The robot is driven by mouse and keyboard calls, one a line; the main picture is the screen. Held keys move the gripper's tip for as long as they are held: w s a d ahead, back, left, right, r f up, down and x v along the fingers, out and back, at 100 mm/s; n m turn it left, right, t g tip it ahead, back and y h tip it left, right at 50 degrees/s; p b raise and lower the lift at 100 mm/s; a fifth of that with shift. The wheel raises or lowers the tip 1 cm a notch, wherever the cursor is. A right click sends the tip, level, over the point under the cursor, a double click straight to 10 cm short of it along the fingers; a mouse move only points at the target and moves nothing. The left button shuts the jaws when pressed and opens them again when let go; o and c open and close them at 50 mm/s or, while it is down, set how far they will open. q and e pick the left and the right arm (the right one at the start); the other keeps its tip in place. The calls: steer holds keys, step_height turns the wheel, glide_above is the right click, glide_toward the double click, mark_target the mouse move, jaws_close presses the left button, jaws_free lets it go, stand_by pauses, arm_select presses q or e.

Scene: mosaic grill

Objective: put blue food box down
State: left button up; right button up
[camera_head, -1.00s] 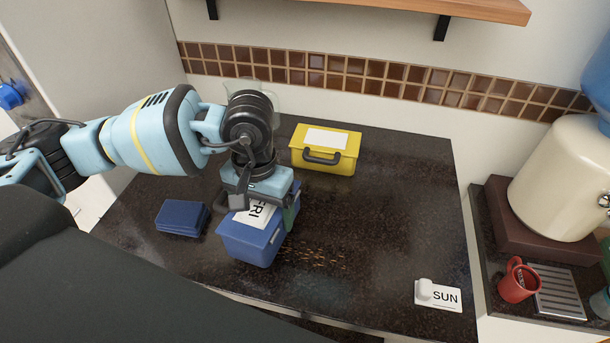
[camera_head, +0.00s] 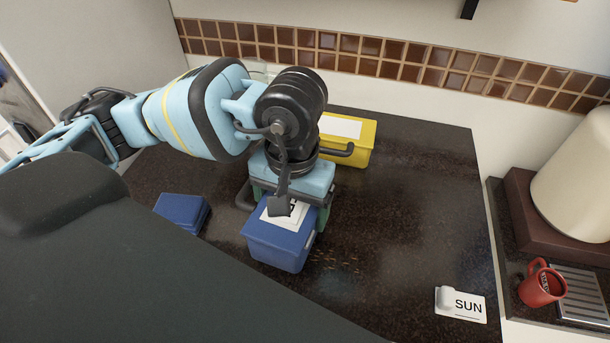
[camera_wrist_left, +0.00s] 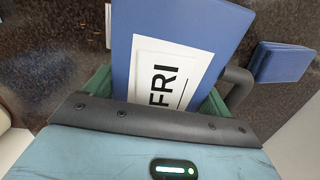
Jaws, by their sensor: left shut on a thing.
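The blue food box (camera_head: 276,247) is at the middle of the dark counter (camera_head: 400,220), with a white label on its lid. My left gripper (camera_head: 289,199) is above it and shut on it, covering part of the lid. In the left wrist view the blue box (camera_wrist_left: 210,28) shows its label reading FRI between the green fingers. Whether its underside touches the counter cannot be told. My right gripper is not in view.
A folded blue item (camera_head: 182,212) lies at the left. A white SUN card (camera_head: 461,304) lies at the front right. A red mug (camera_head: 541,283) stands farther right.

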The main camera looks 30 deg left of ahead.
arm_select(q)
steer(key=shift+s+d+n+b, duration=0.4)
steer(key=shift+s+d+b, duration=0.2)
steer(key=shift+s, duration=0.15)
steer(key=shift+s+d+r+n+t, duration=0.1)
steer(key=shift+s+r+n+t, duration=0.25)
steer(key=shift+r+t, duration=0.1)
steer(key=w+a, duration=0.3)
steer(key=w+a+f, duration=0.1)
steer(key=w+a, duration=0.6)
steer(key=w, duration=0.1)
steer(key=shift+w+a+f, duration=0.2)
steer(key=shift+w+a, duration=0.05)
steer(key=shift+a, duration=0.05)
steer(key=shift+w+a+f, duration=0.15)
steer(key=shift+w+f, duration=0.05)
steer(key=shift+f, duration=1.55)
